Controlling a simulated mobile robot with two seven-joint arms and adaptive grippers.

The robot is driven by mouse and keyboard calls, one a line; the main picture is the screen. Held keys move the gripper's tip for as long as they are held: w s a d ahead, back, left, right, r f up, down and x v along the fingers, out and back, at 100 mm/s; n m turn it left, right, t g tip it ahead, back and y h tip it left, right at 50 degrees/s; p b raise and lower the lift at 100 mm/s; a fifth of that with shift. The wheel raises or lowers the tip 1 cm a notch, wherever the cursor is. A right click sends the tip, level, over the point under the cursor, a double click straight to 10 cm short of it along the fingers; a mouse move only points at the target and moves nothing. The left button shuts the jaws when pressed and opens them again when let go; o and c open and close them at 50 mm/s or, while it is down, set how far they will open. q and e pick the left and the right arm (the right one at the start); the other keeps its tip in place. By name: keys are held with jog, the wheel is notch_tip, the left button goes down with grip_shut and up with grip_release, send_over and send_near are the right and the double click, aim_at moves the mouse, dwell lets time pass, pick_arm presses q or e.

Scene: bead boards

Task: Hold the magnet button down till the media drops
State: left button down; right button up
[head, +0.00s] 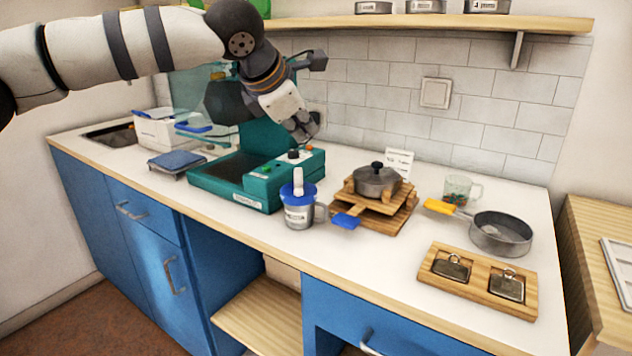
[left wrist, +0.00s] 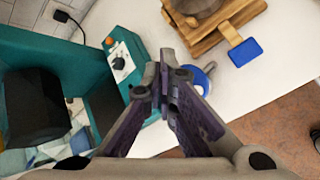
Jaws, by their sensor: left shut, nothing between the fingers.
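A teal machine (head: 215,178) stands on the white counter, with a control box (head: 300,166) at its right end. The box carries a black knob (head: 293,153), an orange-red button and a small green button. In the left wrist view the knob (left wrist: 118,64) and orange button (left wrist: 109,41) show on a pale panel. I cannot tell which is the magnet button. My left gripper (head: 306,134) is shut and empty, above the box. In the left wrist view its fingertips (left wrist: 163,65) appear just right of the panel; contact cannot be told. No media is clearly visible. My right gripper is out of view.
A blue-lidded jug (head: 300,213) stands just in front of the box. To the right are a pot (head: 376,182) on wooden boards, a glass mug (head: 457,188), a pan (head: 500,232) and a wooden tray (head: 478,293). A shelf (head: 480,21) hangs above.

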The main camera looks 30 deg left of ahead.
aim_at(302, 191)
pick_arm(q)
jog(key=shift+a+f, duration=0.2)
jog(key=shift+f, duration=3.9)
jog(key=shift+f, duration=0.1)
jog(key=shift+f, duration=0.35)
jog(key=shift+f, duration=0.45)
jog(key=shift+r, duration=0.1)
dwell(0.5)
jog(key=shift+r, duration=0.8)
